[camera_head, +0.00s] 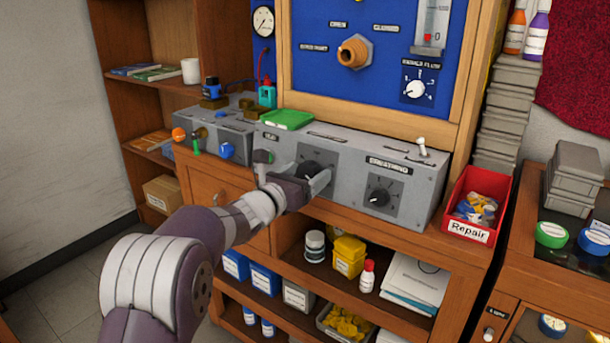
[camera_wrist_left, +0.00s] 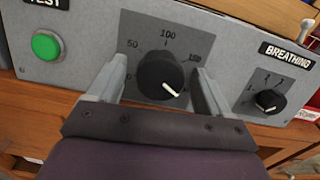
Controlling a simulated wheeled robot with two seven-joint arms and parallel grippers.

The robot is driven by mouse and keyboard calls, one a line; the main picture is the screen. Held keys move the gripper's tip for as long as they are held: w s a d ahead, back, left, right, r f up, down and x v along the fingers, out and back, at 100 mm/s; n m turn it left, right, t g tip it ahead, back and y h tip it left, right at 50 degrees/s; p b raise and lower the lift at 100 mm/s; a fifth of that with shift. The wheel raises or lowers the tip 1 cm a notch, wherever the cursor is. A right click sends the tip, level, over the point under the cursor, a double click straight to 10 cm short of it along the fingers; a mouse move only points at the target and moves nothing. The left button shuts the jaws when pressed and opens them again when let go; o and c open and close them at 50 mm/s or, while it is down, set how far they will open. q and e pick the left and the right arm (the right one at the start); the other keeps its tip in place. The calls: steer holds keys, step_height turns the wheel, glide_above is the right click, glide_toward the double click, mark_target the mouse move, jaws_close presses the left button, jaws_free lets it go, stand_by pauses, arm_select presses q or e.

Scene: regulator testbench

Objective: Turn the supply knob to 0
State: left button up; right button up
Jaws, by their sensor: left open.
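The large black knob (camera_wrist_left: 162,75) sits on a grey dial plate marked 50, 100 and 150. Its white pointer is turned toward the lower right, past 150. The same knob (camera_head: 314,169) shows partly behind my gripper in the head view. Its name label is not readable in these views. My left gripper (camera_head: 293,172) is open, with one finger on either side of the knob. In the left wrist view the fingers (camera_wrist_left: 158,68) stand apart from it, with small gaps visible. The plate's lower corners are partly hidden by the gripper.
A green TEST button (camera_wrist_left: 46,45) is left of the knob. A smaller knob (camera_head: 379,195) labelled BREATHING is to the right. A green tray (camera_head: 288,119) lies on top of the bench unit, and a red Repair bin (camera_head: 474,207) stands at its right end.

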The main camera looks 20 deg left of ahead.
arm_select(q)
steer(key=c, duration=1)
